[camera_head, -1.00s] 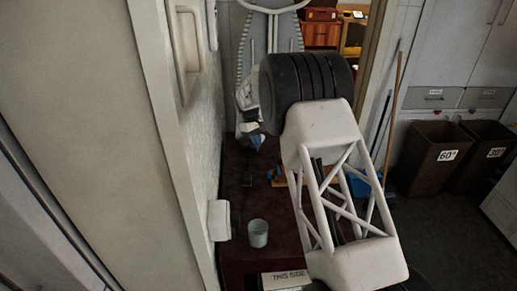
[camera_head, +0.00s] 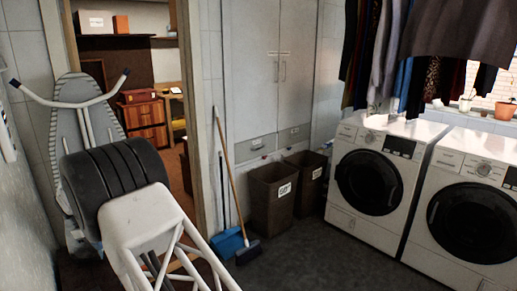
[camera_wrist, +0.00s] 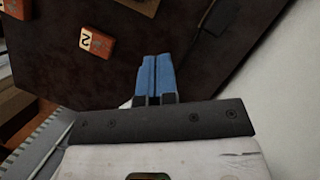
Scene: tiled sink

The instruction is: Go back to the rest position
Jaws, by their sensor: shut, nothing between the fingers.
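My gripper (camera_wrist: 150,80) shows in the wrist view with its two blue fingers pressed together and nothing between them. It points over a dark brown surface (camera_wrist: 190,40) and appears apart from the things there. In the head view only my arm shows at the lower left; the gripper itself is not visible there.
Orange blocks (camera_wrist: 97,44) lie on the dark surface, one marked 2. In the head view, an ironing board (camera_head: 72,115) leans behind my arm. A broom (camera_head: 232,170), brown bins (camera_head: 272,200) and washing machines (camera_head: 375,165) stand to the right.

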